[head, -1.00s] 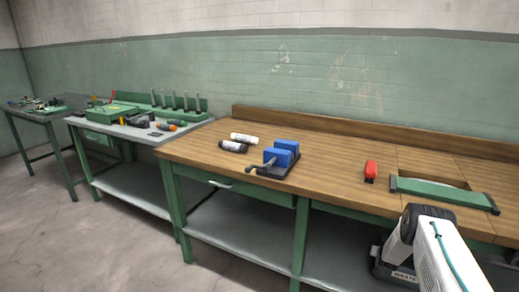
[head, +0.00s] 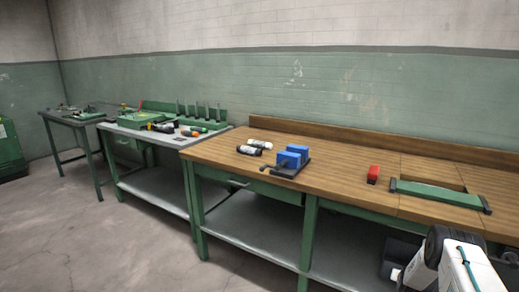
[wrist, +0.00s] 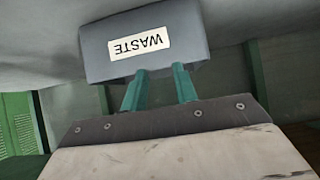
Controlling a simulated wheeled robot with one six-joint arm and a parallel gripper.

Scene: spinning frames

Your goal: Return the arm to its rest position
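My gripper (wrist: 158,78) shows in the wrist view as two teal fingers with a clear gap between them. It is open and nothing is held in the gap. Beyond the fingertips is a grey box with a white WASTE label (wrist: 140,43), which appears upside down in this view. I cannot tell whether the fingers touch the box. In the head view my white arm (head: 462,262) shows at the lower right, in front of the wooden bench (head: 225,152); the gripper itself is hidden there.
A grey table (head: 150,138) with tools and a darker table stand further left. A green cabinet (head: 10,150) is at the far left. The floor on the left is clear.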

